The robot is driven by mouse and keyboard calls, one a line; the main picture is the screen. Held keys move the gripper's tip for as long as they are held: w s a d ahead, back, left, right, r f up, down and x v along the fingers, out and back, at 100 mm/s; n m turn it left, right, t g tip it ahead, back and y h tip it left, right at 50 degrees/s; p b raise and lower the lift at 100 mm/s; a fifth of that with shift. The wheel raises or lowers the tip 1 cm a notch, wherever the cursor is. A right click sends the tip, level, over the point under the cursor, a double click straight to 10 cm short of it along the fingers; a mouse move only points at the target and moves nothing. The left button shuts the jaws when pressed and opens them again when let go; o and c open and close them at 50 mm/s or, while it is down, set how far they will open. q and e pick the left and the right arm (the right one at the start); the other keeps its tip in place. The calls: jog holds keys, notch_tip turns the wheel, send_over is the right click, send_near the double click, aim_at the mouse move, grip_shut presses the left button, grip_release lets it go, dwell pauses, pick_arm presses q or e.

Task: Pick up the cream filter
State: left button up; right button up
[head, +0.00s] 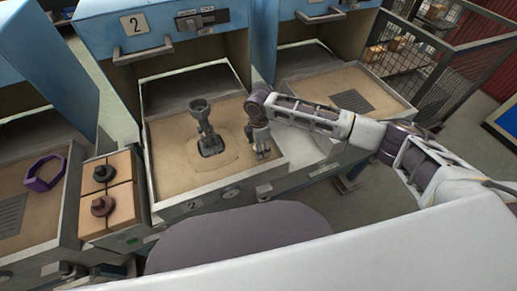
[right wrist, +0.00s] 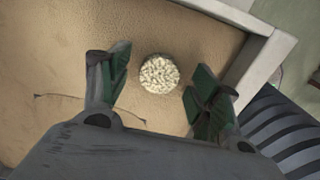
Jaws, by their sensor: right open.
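The cream filter (right wrist: 158,73), a round pale piece with a rough, pitted face, lies on the sandy bed in the right wrist view. My right gripper (right wrist: 161,70) is open, with one green-padded finger on each side of the filter and a gap to both. In the head view my right gripper (head: 263,151) points down over the right part of the middle sand tray (head: 170,132). The filter cannot be made out there. My left gripper is not in view.
A grey cup-topped fixture (head: 203,122) stands in the middle tray, left of my right gripper. A pale tray wall (right wrist: 262,68) runs close to the right finger. Dark knobbed parts (head: 103,173) sit on tan blocks.

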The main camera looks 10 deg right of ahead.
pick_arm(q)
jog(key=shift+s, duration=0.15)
pick_arm(e)
jog(key=c, duration=0.9)
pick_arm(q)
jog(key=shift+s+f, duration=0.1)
pick_arm(e)
jog(key=shift+o, duration=0.2)
jog(key=shift+r, duration=0.85)
notch_tip(320, 180, up, 7)
jog(key=shift+f+p, duration=0.1)
jog(key=shift+p, duration=0.35)
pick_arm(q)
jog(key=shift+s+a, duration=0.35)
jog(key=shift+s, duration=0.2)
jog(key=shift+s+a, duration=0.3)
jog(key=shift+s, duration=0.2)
pick_arm(e)
jog(key=shift+r, duration=0.8)
